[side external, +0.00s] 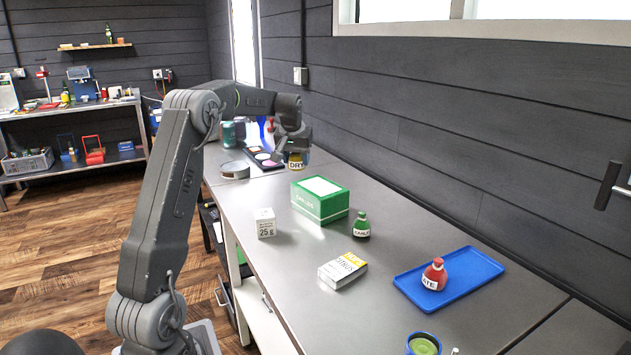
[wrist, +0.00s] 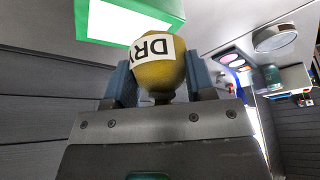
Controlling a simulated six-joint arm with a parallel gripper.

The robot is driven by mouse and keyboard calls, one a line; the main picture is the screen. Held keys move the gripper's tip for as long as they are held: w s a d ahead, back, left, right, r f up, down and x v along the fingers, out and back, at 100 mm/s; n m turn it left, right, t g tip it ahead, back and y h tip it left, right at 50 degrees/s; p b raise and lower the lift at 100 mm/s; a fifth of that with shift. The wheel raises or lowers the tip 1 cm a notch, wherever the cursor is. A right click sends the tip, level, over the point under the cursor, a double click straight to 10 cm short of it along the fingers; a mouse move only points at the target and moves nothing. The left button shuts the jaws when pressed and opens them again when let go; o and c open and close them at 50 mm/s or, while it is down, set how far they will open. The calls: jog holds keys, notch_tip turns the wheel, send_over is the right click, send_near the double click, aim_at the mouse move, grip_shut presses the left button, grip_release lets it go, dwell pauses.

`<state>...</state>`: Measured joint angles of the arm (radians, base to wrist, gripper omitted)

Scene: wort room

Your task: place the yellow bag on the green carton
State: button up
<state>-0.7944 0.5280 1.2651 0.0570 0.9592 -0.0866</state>
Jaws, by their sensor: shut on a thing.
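The yellow bag (side external: 296,161) has a white label reading DRY. My gripper (side external: 296,153) is shut on it and holds it in the air near the back of the bench. In the wrist view the yellow bag (wrist: 158,72) sits between the two blue-grey fingers of my gripper (wrist: 160,80). The green carton (side external: 318,210) stands on the grey bench, lower and a little to the right of the bag in the side view. Its pale top is bare.
A green bag (side external: 361,226) stands close to the carton's right. A white 25 g box (side external: 265,224) and a yellow-white CITRUS box (side external: 342,270) are nearer. A red bag (side external: 434,275) stands on a blue tray (side external: 478,262). A round tin (side external: 234,171) and a dark palette (side external: 253,156) lie behind.

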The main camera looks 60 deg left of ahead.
jog(key=w+f, duration=0.1)
jog(key=w+d+f, duration=0.1)
jog(key=w, duration=0.1)
jog(key=w+d+f, duration=0.1)
jog(key=w, duration=0.1)
jog(key=shift+f, duration=2.15)
jog(key=shift+f, duration=0.15)
jog(key=o, duration=0.9)
